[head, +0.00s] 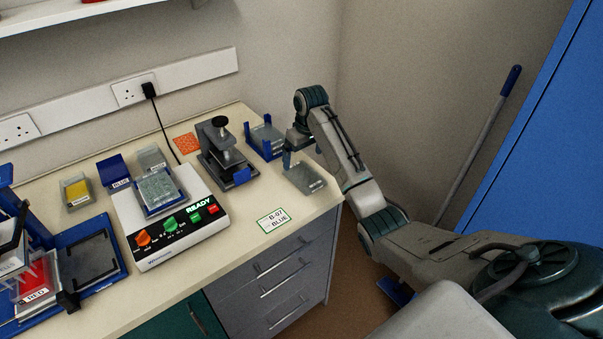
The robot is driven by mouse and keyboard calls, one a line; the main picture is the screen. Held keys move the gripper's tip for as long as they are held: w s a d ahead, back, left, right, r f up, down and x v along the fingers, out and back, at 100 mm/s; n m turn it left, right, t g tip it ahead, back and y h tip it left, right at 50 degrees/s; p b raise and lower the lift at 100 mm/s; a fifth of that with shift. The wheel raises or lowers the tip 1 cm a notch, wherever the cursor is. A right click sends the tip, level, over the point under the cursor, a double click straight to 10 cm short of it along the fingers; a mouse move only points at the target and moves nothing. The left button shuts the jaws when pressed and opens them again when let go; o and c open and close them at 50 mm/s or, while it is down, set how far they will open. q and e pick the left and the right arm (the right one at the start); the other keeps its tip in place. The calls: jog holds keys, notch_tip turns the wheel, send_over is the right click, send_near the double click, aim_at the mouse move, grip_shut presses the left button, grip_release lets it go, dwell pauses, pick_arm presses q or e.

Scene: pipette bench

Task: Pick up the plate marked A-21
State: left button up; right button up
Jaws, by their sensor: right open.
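My right gripper (302,155) is open above the right end of the bench, pointing down. A clear grey plate (307,179) lies on the bench just below its fingertips; I cannot tell whether they touch it. Another clear plate (266,134) sits in a blue holder (250,143) just left of the gripper. A clear well plate (161,189) rests on the white machine (177,228) that reads READY. I cannot read A-21 on any plate. My left gripper is not in view.
A card reading B-07 BLUE (272,220) lies near the bench's front edge. A grey press-like device (226,155) stands left of the blue holder. A red-labelled box (35,290) and blue tray (118,260) are at the left. The bench's right edge is close to the gripper.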

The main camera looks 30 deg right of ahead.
aim_at(305, 176)
jog(key=shift+s+f, duration=0.2)
jog(key=shift+f, duration=0.5)
jog(key=shift+f+p, duration=0.3)
jog(key=f, duration=0.1)
jog(key=f+p, duration=0.1)
jog(key=f, duration=0.1)
jog(key=f+p, duration=0.1)
jog(key=shift+w+d+f, duration=0.1)
jog(key=shift+d+f, duration=0.15)
jog(key=shift+d, duration=0.05)
jog(key=shift+f, duration=0.4)
jog(key=shift+c, duration=0.4)
jog(key=c, duration=0.9)
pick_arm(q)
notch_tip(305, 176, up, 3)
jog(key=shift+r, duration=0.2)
